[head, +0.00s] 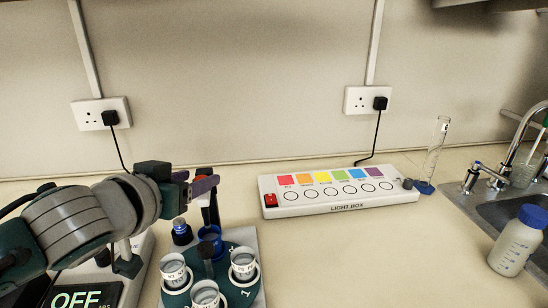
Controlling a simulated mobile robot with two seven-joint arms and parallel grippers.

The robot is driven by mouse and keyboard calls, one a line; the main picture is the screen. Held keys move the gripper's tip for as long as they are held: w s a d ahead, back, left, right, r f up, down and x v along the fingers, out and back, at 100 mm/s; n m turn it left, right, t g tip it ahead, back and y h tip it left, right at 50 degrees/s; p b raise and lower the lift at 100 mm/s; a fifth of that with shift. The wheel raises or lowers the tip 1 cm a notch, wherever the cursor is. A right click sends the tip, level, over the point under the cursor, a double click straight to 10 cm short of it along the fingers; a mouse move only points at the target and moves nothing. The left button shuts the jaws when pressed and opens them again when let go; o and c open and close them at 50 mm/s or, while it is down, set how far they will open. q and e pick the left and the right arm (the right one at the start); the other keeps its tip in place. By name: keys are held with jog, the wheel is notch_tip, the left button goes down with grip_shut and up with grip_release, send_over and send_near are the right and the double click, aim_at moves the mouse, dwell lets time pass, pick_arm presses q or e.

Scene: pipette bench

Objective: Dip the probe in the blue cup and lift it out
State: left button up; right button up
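My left gripper (200,189) is above the teal holder, its dark fingers pointing right; I cannot tell from this angle whether they are closed on something. A blue cup (211,236) stands in the holder just below it, partly covered by a dark upright part. A dark slim piece hangs near the fingers over the cup, but I cannot tell whether it is the probe. My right gripper is not in view.
The teal holder (232,291) carries several white labelled cups. A device with an OFF display (75,299) is at lower left. A white light box (335,191), a glass cylinder (434,152), a blue-capped bottle (517,242) and a sink stand right. The front middle bench is clear.

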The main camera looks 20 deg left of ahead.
pick_arm(q)
jog(key=shift+f, duration=0.1)
jog(key=v, duration=1)
dwell(0.5)
